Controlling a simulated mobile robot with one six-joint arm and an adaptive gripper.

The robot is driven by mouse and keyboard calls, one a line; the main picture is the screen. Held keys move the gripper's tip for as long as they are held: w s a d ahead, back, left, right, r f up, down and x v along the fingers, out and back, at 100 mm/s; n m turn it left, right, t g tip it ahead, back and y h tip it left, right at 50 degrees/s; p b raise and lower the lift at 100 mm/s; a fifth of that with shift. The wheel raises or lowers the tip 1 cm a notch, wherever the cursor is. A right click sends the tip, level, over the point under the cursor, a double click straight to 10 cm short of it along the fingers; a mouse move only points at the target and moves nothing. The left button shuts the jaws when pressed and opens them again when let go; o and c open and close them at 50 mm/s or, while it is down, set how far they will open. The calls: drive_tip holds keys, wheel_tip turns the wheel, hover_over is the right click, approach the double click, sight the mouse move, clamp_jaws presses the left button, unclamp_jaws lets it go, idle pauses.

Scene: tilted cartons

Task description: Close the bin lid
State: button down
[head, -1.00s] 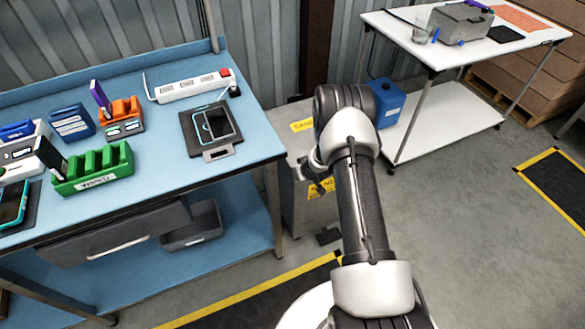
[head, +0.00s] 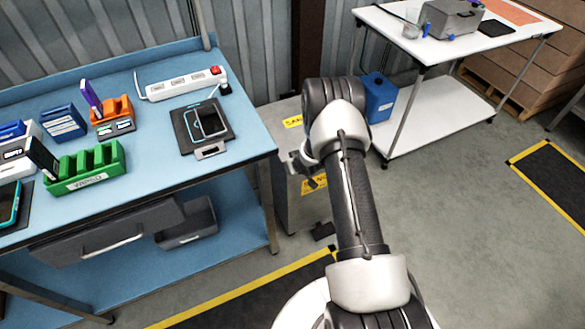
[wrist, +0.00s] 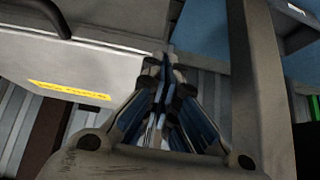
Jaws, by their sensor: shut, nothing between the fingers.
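The bin (head: 287,200) is a grey box with yellow labels, standing on the floor just right of the blue workbench. Its pale upper part carries a yellow label (head: 293,121). My arm covers much of its right side and top, so I cannot tell how far the lid is open. In the wrist view a pale grey panel of the bin (wrist: 95,62) with a yellow label fills the upper left, with a dark bar above it. My gripper (wrist: 167,62) is shut and empty beside this panel's edge. In the head view my gripper (head: 304,170) is in front of the bin.
The blue workbench (head: 235,150) stands close on the left, its leg beside the bin. It holds a green rack (head: 85,170), a phone on a dark pad and a power strip. A blue container (head: 378,98) stands right of the bin on the white table's lower shelf (head: 430,120).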

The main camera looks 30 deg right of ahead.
drive_tip(key=s+f+p, duration=0.1)
drive_tip(key=s, duration=0.8)
drive_tip(key=shift+f+p, duration=0.15)
drive_tip(key=shift+p, duration=0.2)
drive_tip(key=shift+s, duration=0.1)
drive_tip(key=w+r, duration=0.3)
drive_tip(key=r, duration=1.1)
drive_tip(key=s+a+r+g+h, duration=0.1)
drive_tip(key=s+a+r, duration=0.1)
drive_tip(key=r, duration=0.7)
drive_tip(key=s+a+r+h, duration=0.1)
drive_tip(key=s+a+r, duration=0.1)
drive_tip(key=r, duration=0.6)
drive_tip(key=s+a+r+g+y, duration=0.1)
drive_tip(key=s+a+r, duration=0.3)
drive_tip(key=s+r, duration=0.45)
drive_tip(key=s+a+r, duration=0.4)
drive_tip(key=s+r, duration=0.3)
drive_tip(key=s, duration=0.3)
drive_tip(key=s+a+y, duration=0.1)
drive_tip(key=s+a, duration=0.2)
drive_tip(key=s, duration=0.7)
drive_tip(key=shift+s+a+r+g, duration=0.15)
drive_tip(key=shift+a+r+g, duration=0.1)
drive_tip(key=shift+r+g, duration=0.15)
